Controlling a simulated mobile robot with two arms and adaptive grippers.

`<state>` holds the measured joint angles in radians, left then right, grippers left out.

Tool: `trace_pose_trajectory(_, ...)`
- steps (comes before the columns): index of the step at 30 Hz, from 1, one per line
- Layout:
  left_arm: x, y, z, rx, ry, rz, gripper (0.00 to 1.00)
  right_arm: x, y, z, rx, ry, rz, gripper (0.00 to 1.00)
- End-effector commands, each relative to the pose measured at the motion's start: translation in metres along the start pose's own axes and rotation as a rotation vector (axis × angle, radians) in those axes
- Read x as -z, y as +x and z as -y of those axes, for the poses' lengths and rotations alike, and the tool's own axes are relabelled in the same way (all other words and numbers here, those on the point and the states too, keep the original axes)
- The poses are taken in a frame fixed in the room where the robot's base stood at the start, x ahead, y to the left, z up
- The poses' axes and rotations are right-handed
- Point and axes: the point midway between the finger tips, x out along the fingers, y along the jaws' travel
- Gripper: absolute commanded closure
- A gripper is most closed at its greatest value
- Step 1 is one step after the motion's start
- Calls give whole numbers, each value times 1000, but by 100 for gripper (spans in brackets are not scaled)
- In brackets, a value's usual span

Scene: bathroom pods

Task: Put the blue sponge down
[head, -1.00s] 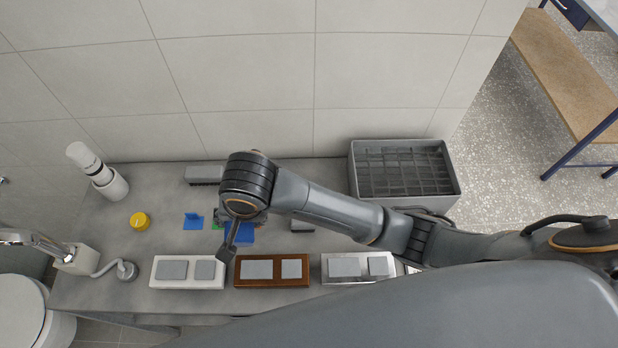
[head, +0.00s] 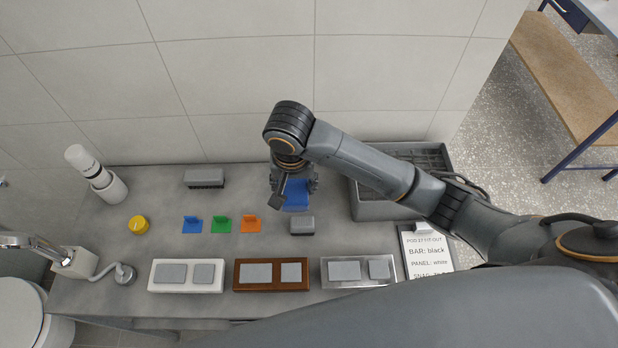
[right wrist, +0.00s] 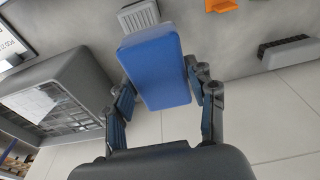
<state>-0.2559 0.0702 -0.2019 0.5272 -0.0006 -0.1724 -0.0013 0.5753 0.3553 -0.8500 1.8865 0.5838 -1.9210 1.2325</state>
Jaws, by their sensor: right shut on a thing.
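The blue sponge (head: 296,194) is a blue block held in my right gripper (head: 294,184), over the back middle of the grey counter. In the right wrist view the sponge (right wrist: 156,72) fills the space between the two fingers of my right gripper (right wrist: 160,95), which is shut on it. The sponge appears to be above the counter; the exact gap is hard to tell. My left gripper is not in view.
Blue (head: 192,223), green (head: 221,224) and orange (head: 250,224) hooks lie left of the gripper. A grey brush (head: 302,225) lies just in front, another (head: 204,178) behind left. A grey crate (head: 375,209) stands at right. White, brown and silver panels line the front.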

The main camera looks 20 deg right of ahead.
Motion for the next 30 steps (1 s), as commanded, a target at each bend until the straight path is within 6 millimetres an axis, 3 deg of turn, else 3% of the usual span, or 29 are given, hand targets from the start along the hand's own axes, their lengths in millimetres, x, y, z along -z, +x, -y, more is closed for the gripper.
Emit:
trace_pose_trajectory(5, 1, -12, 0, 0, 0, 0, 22, 41, 22, -19, -6, 5, -1, 71)
trace_pose_trajectory(11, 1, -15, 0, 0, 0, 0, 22, 59, 60, -27, -1, 1, 1, 71)
trace_pose_trajectory(20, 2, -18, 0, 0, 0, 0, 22, 74, 86, -35, -2, 2, 0, 71)
trace_pose_trajectory(24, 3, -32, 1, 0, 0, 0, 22, 71, 102, -34, -1, 1, 2, 71)
trace_pose_trajectory(30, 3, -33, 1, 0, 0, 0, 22, 70, 112, -34, 1, -1, -1, 71)
